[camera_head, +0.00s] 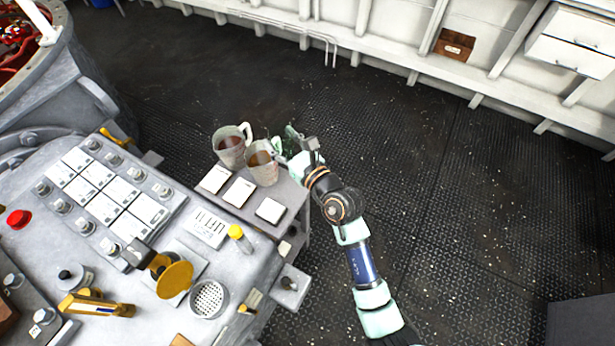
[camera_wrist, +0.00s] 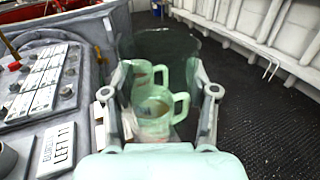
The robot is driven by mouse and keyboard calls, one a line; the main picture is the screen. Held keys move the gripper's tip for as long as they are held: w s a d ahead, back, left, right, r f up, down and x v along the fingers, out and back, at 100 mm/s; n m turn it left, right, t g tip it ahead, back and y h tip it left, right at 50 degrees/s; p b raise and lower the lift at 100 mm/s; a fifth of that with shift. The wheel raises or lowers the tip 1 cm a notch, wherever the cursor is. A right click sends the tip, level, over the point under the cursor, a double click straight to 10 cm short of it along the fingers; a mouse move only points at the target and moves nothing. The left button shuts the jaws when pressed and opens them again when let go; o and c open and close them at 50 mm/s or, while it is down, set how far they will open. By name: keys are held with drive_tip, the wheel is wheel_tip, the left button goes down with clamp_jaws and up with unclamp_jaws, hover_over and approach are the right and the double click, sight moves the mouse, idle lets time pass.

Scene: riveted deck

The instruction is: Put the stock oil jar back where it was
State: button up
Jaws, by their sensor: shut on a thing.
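My gripper (camera_head: 297,148) is just right of two jars at the far end of a grey shelf. In the wrist view its two fingers (camera_wrist: 160,95) are shut on a dark green, see-through jar (camera_wrist: 160,43). Only a little of this jar shows in the head view (camera_head: 291,131), behind the gripper. The left jar (camera_head: 229,150) and the right jar (camera_head: 264,166) are clear with handles and brown liquid, and stand upright on the shelf. Both appear green-tinted through the held jar in the wrist view. I cannot read which one is stock oil.
Three white label plates lie on the grey shelf (camera_head: 284,190): left (camera_head: 215,180), middle (camera_head: 238,192) and right (camera_head: 270,209). The shelf behind the right plate, right of the jars, looks bare. A yellow-capped piece (camera_head: 237,232) stands on the console. Open deck lies to the right.

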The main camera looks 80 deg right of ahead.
drive_tip(key=shift+s+d, duration=0.1)
drive_tip(key=shift+d, duration=0.15)
wheel_tip(320, 180, down, 16)
drive_tip(key=b, duration=0.8)
drive_tip(key=shift+a, duration=0.15)
drive_tip(key=shift+f+b, duration=1.45)
drive_tip(key=shift+f, duration=0.6)
drive_tip(key=shift+f, duration=0.2)
drive_tip(key=o, duration=1.3)
drive_tip(key=shift+r, duration=0.1)
drive_tip(key=v, duration=1.2)
drive_tip(key=shift+r, duration=0.1)
